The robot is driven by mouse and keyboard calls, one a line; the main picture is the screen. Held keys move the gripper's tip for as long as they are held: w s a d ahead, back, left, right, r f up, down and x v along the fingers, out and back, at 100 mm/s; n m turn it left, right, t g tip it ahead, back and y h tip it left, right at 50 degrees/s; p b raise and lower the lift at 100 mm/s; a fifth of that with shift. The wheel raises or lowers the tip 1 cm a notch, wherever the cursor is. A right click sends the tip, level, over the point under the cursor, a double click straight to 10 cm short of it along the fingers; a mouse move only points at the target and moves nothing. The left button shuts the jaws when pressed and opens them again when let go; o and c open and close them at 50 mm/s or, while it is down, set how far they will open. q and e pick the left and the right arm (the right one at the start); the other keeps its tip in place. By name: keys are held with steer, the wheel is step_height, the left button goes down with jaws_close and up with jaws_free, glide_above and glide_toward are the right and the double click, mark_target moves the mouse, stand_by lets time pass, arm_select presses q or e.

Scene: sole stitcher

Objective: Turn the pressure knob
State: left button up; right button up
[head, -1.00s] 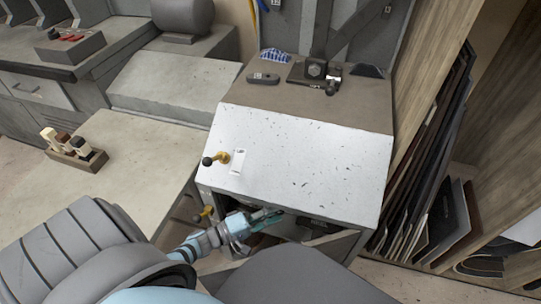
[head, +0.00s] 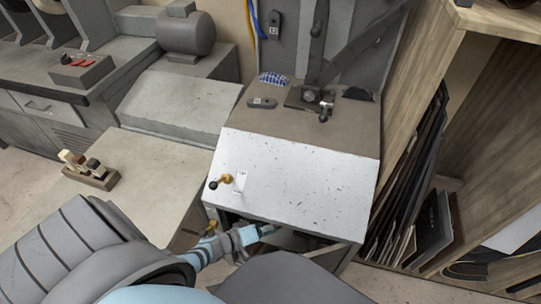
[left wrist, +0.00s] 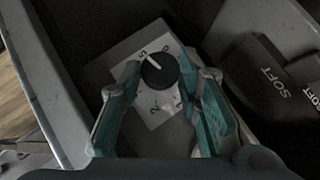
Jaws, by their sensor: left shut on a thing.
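The pressure knob (left wrist: 159,71) is a black round dial with a white pointer line, on a white numbered plate (left wrist: 146,106) in the left wrist view. The pointer aims up and left. My left gripper (left wrist: 160,72) has its teal fingers on either side of the knob and is shut on it. In the head view my left gripper (head: 266,230) reaches into the open space under the machine's white sloped panel (head: 300,182). The knob is hidden there. My right gripper is not in view.
A brass lever with a black ball (head: 214,185) sticks out from the panel's left side. In the left wrist view, dark blocks marked SOFT (left wrist: 272,83) lie right of the gripper. A wooden rack (head: 435,110) with upright sheets stands at right.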

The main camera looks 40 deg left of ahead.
arm_select(q)
steer(key=shift+s+f, duration=0.1)
steer(key=o, duration=1.1)
steer(key=shift+o, duration=0.2)
steer(key=v, duration=0.8)
